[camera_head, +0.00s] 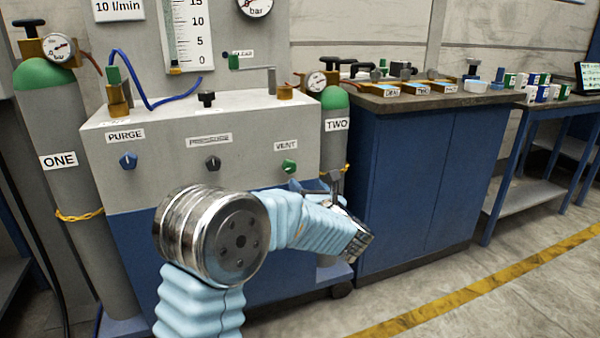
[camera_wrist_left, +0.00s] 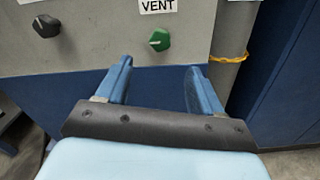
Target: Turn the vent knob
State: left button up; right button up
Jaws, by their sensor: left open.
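The vent knob (camera_head: 289,167) is green and sits on the front of the grey cabinet panel, under the VENT label (camera_head: 286,145). The knob also shows in the left wrist view (camera_wrist_left: 159,40), above and beyond the fingertips. My left gripper (camera_head: 315,185) is below and slightly right of the knob in the head view. In the left wrist view its two blue fingers (camera_wrist_left: 160,72) are spread apart with nothing between them. The fingers are not around the knob. My right gripper is not in view.
A blue PURGE knob (camera_head: 128,160) and a black middle knob (camera_head: 213,163) share the grey panel (camera_head: 250,125). Gas cylinders marked ONE (camera_head: 60,130) and TWO (camera_head: 335,155) flank it. A blue workbench (camera_head: 410,180) stands at right.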

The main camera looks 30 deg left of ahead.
aim_at(291, 167)
pick_arm(q)
jog(key=p+x, duration=0.2)
jog(key=x, duration=1)
jog(key=shift+w+a+f, duration=0.1)
jog(key=shift+w, duration=0.1)
jog(key=shift+c, duration=0.5)
jog(key=c, duration=1)
